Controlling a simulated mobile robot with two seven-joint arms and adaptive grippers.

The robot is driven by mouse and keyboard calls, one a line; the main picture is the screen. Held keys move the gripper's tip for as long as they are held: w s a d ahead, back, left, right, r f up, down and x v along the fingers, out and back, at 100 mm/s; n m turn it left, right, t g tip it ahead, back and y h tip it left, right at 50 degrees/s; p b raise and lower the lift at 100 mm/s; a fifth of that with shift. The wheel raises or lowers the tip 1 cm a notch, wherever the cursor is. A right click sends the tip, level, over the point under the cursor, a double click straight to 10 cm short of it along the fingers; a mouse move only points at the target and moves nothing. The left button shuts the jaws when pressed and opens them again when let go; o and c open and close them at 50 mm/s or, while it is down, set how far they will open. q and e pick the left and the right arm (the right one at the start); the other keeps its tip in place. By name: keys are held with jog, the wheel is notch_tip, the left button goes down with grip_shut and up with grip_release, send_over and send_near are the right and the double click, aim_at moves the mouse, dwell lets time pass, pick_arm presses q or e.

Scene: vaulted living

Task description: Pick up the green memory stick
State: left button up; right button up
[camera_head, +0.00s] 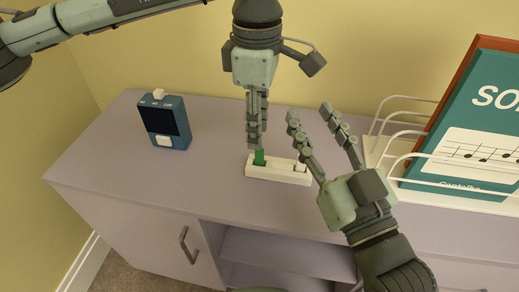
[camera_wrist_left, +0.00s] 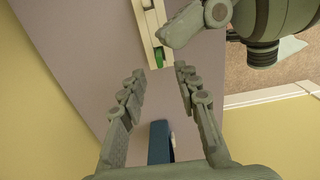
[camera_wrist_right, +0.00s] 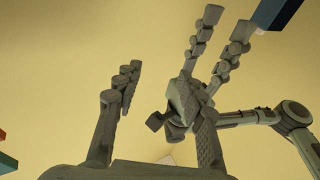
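The green memory stick (camera_head: 259,158) stands upright in a white holder (camera_head: 282,175) on the lilac cabinet top; it also shows in the left wrist view (camera_wrist_left: 159,57). My left gripper (camera_head: 257,140) points down just above and behind the stick. In the left wrist view its fingers (camera_wrist_left: 158,72) are spread, with the stick beyond the tips and nothing between them. My right gripper (camera_head: 324,112) is open and empty, pointing up, to the right of the holder. Its spread fingers show in the right wrist view (camera_wrist_right: 155,80), with my left gripper beyond them.
A blue device (camera_head: 165,122) with a dark screen stands left on the cabinet top (camera_head: 110,160). A white wire rack (camera_head: 395,140) holding a teal music book (camera_head: 470,110) is at the right. Open shelves (camera_head: 280,250) are below. The top between device and holder is clear.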

aim_at(259, 155)
pick_arm(q)
jog(key=shift+s+f, duration=0.1)
jog(key=shift+f, duration=0.75)
notch_tip(259, 155, down, 4)
jog(key=shift+d+r, duration=0.15)
jog(key=shift+r, duration=0.05)
jog(key=shift+f, duration=0.45)
pick_arm(e)
jog(key=shift+s+a+r+t+y, duration=0.15)
jog(key=shift+s+r+t, duration=0.1)
jog(key=shift+r, duration=0.25)
jog(key=shift+s+a+r+t+y, duration=0.15)
jog(key=shift+r+t, duration=0.1)
jog(key=shift+r, duration=0.25)
pick_arm(q)
jog(key=shift+c, duration=0.6)
grip_shut()
